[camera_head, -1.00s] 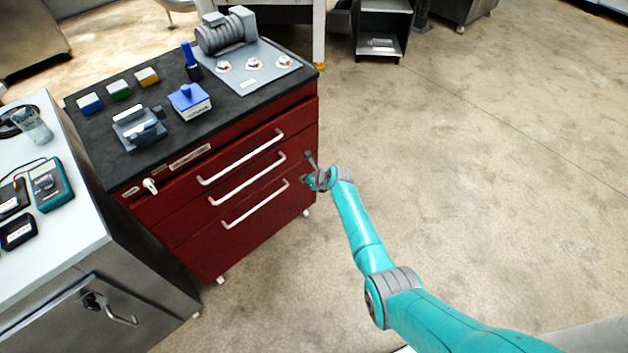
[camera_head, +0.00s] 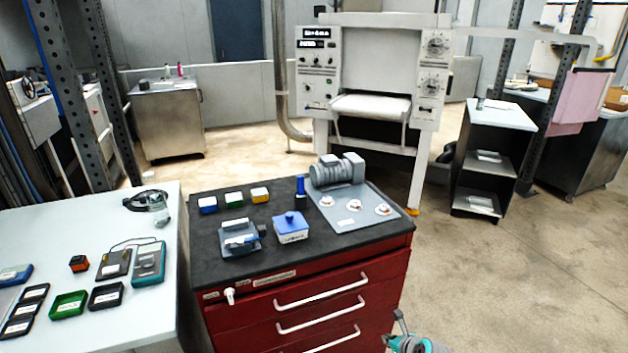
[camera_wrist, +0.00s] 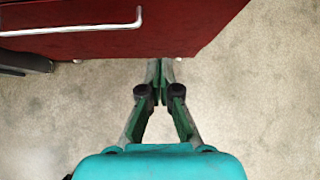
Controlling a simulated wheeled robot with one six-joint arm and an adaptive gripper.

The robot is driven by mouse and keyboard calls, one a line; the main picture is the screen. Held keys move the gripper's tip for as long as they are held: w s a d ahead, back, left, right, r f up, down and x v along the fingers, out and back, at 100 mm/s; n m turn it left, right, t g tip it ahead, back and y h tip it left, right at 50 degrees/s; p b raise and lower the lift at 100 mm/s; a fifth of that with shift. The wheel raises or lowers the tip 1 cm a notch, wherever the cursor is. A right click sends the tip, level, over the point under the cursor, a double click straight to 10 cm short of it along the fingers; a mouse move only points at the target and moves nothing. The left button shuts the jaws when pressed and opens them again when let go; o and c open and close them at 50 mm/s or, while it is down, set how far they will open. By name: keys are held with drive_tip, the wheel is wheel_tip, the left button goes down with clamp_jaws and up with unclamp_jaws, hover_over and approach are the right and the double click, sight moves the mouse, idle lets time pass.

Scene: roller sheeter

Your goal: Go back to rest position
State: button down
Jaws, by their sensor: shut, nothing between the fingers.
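My gripper (camera_wrist: 161,72) is shut and empty in the wrist view, its fingertips together over the concrete floor by the lower edge of the red drawer cabinet (camera_wrist: 200,35). In the head view my wrist shows at the bottom edge, in front of the right side of the red cabinet (camera_head: 385,290). The gripper's fingers are only partly visible there. The cabinet's drawers look closed.
The dark cabinet top holds a grey motor (camera_head: 335,172), a blue-lidded box (camera_head: 291,228) and small coloured boxes. A white table (camera_head: 90,210) with meters stands left. The roller sheeter (camera_head: 370,65) stands behind. Floor (camera_head: 500,290) at right is clear.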

drive_tip(key=s+a+f+n+t+h, duration=0.1)
drive_tip(key=s+a+f+n, duration=0.2)
drive_tip(key=s, duration=0.6)
drive_tip(key=s+a+f+n+h, duration=0.1)
drive_tip(key=s+f+n, duration=0.25)
drive_tip(key=s, duration=0.45)
drive_tip(key=s+a+r+n+t, duration=0.15)
drive_tip(key=s+n, duration=0.25)
drive_tip(key=s, duration=0.4)
drive_tip(key=s+a+r+n, duration=0.15)
drive_tip(key=s+n, duration=0.25)
drive_tip(key=s, duration=0.4)
drive_tip(key=s+r+n+t+h, duration=0.1)
drive_tip(key=s+r+n+t, duration=0.1)
drive_tip(key=s+r+n, duration=0.75)
drive_tip(key=s+r+n+t, duration=0.1)
drive_tip(key=s+r+n, duration=0.3)
drive_tip(key=s+r, duration=0.3)
drive_tip(key=s+a+r+n, duration=0.1)
drive_tip(key=s+r+n, duration=0.3)
drive_tip(key=r, duration=0.7)
drive_tip(key=s, duration=0.2)
drive_tip(key=shift+s+a+r+t, duration=0.15)
drive_tip(key=shift+s+r+t, duration=0.2)
drive_tip(key=shift+s+r, duration=0.05)
